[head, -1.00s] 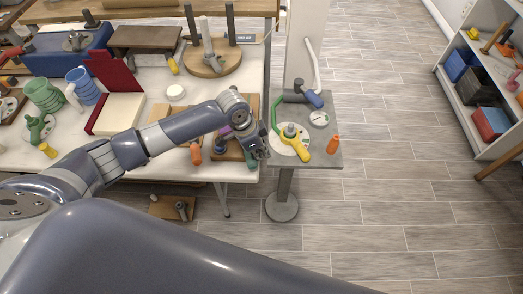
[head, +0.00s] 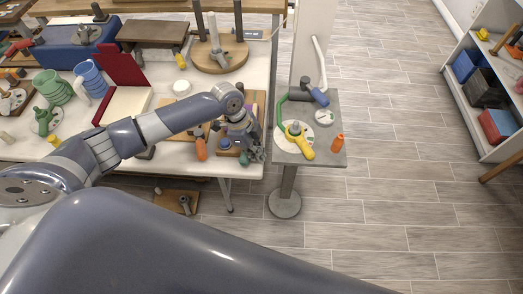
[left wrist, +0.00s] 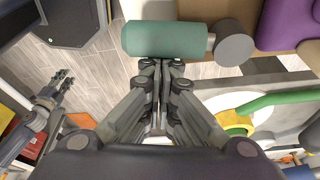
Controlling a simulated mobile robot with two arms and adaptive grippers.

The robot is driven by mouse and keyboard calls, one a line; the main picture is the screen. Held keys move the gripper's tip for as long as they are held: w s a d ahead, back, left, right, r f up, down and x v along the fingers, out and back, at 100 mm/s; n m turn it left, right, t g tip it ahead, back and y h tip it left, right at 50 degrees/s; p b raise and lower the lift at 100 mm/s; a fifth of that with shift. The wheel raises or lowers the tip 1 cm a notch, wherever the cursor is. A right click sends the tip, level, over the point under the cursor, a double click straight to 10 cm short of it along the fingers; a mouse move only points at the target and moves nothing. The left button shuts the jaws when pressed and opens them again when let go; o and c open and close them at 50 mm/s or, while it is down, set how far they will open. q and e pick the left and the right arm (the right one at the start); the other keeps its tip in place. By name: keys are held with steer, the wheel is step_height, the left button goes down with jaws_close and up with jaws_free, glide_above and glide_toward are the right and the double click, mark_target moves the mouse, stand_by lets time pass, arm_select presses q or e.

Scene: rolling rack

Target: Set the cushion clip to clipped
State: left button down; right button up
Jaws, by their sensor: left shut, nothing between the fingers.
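I cannot tell for sure which part is the cushion clip. My left gripper (head: 257,155) is shut and empty at the right front edge of the white table. It is over a wooden board (head: 215,151) with small fixtures, mostly hidden by the arm. In the left wrist view its shut fingertips (left wrist: 163,66) point at a teal cylinder (left wrist: 165,39) with a grey round end (left wrist: 235,42); whether they touch it is unclear. A purple block (left wrist: 287,25) lies beyond, to the right. My right gripper (left wrist: 62,80) shows at the left of the wrist view, too small to judge.
A small grey stand (head: 325,155) to the right bears a green curved handle (head: 281,112), a yellow handle (head: 304,150) and an orange piece (head: 337,142). An orange handle (head: 201,149) stands left of my gripper. The floor right of the stand is clear.

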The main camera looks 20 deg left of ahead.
mark_target(246, 155)
arm_select(q)
steer(key=shift+s+a+m, duration=0.25)
steer(key=shift+a+m, duration=0.3)
steer(key=shift+m, duration=0.25)
steer(key=shift+s+a+p, duration=0.3)
steer(key=shift+a+p, duration=0.1)
steer(key=shift+a, duration=0.35)
arm_select(e)
steer(key=shift+a+r, duration=0.15)
steer(key=shift+r, duration=0.2)
arm_select(q)
steer(key=shift+a, duration=0.15)
